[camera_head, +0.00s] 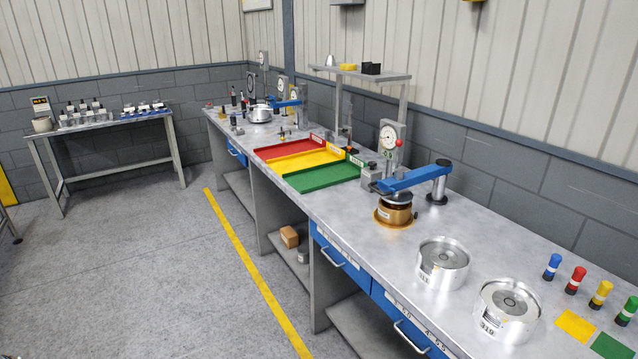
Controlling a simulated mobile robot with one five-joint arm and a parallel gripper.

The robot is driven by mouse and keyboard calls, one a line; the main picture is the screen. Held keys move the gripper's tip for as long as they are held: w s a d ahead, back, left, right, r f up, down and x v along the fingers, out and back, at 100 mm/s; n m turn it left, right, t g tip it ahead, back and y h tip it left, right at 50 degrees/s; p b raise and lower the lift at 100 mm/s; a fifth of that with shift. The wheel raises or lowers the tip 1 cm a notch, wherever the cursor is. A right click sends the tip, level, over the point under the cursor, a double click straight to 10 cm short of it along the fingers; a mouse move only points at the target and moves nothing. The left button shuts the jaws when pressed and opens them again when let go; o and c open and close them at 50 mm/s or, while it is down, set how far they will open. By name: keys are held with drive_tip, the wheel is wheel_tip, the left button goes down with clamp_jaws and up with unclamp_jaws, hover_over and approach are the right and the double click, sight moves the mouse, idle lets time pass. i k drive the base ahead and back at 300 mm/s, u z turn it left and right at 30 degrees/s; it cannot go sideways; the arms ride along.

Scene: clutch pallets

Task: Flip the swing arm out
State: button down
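A blue swing arm (412,178) is on the long workbench, right of centre in the camera_head view. A dial gauge (389,137) with a red knob stands just behind the arm. A second blue arm (288,103) is at a similar station farther back, by a silver round part (259,113). My gripper is not in view.
Two silver round pallets (442,262) (508,310) stand nearer on the bench (545,345). Several coloured pegs (575,279) stand at the right. Red, yellow and green trays (322,176) lie beyond the near station. The floor left of the yellow line (250,262) is clear.

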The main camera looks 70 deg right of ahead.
sight(401, 179)
drive_tip(key=k, duration=0.75)
drive_tip(key=z, duration=0.85)
drive_tip(key=i, duration=0.5)
drive_tip(key=u, duration=0.05)
